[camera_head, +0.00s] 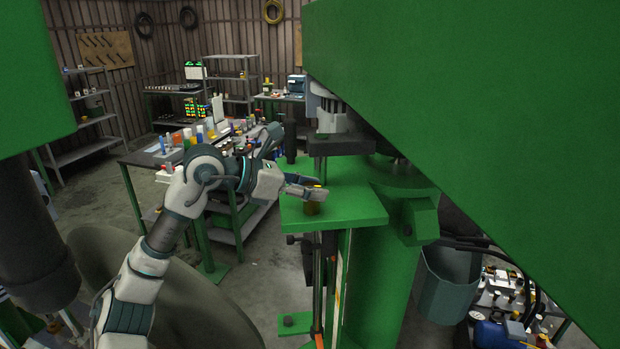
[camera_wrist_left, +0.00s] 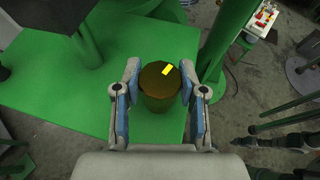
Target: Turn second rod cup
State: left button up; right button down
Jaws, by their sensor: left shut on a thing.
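The rod cup is a brown-gold cylinder (camera_wrist_left: 157,95) with a small yellow mark on its top, seen in the left wrist view. It stands upright near the edge of a green plate (camera_wrist_left: 60,98). My left gripper (camera_wrist_left: 160,92) has its fingers on either side of the cup and is shut on it. In the head view the cup (camera_head: 315,201) shows at the fingertips of my left gripper (camera_head: 312,192), on the green machine table (camera_head: 355,208). The cup's lower part is partly hidden by the fingers. My right gripper is not in view.
A grey machine head (camera_head: 332,118) hangs above the back of the green table. Large green panels (camera_head: 500,90) block the upper right and upper left. A cluttered workbench (camera_head: 150,157) stands behind my left arm. A grey bucket (camera_head: 447,285) is at lower right.

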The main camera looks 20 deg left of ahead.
pick_arm(q)
jog(key=shift+w+a+r+m+g+h+p, duration=0.1)
jog(key=shift+m+g+h+p, duration=0.4)
jog(key=shift+m+g+p, duration=0.15)
jog(key=o, duration=0.9)
jog(key=shift+o, duration=1.3)
jog(key=shift+w, duration=0.15)
jog(key=v, duration=1.2)
